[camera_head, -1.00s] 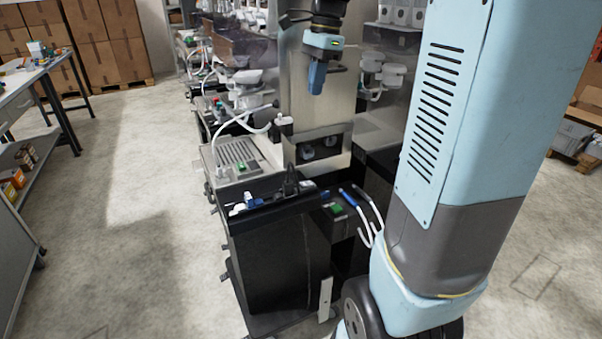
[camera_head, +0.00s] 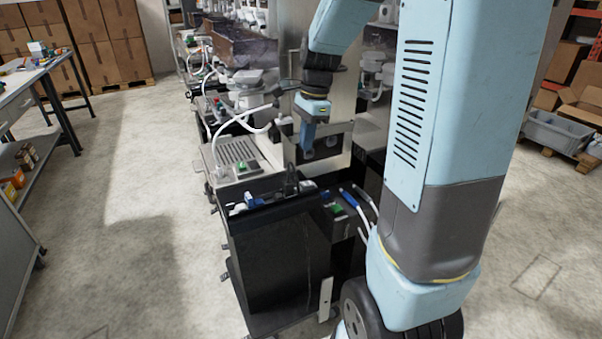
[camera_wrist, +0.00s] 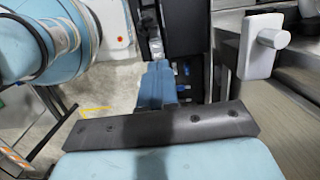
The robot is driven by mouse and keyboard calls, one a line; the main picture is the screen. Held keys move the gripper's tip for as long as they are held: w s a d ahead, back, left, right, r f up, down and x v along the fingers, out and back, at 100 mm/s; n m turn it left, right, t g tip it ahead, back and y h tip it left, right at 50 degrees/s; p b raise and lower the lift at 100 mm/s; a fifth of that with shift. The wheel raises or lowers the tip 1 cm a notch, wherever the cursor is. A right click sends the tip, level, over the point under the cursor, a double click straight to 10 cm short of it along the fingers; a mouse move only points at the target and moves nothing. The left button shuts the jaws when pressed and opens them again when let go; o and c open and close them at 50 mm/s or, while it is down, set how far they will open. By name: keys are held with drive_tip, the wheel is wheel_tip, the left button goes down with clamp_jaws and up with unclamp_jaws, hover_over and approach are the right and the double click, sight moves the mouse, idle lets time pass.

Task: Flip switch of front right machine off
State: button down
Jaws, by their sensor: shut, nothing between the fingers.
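The nearest machine has a black cabinet (camera_head: 285,255) and a steel back panel (camera_head: 335,85). A green switch (camera_head: 336,209) sits on its dark top edge, beside blue-and-white tubes. A second green part (camera_head: 241,166) shows on the grey ribbed tray behind it. My gripper (camera_head: 306,147) has blue fingers, is shut and empty, and points down in front of the steel panel, above and apart from the green switch. In the wrist view my gripper (camera_wrist: 157,70) hangs over the dark cabinet with blue fittings (camera_wrist: 183,80); I cannot make out the switch there.
A white hose (camera_head: 235,122) arches left of my gripper. A white block-shaped fitting (camera_wrist: 264,46) stands at the right in the wrist view. More machines (camera_head: 235,75) continue behind. A workbench (camera_head: 30,75) stands far left, with clear floor (camera_head: 140,180) between.

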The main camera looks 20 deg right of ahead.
sight(302, 182)
drive_tip(key=f, duration=0.3)
drive_tip(key=a+f, duration=0.1)
drive_tip(key=f, duration=0.6)
drive_tip(key=shift+a, duration=0.25)
drive_tip(key=shift+s, duration=0.1)
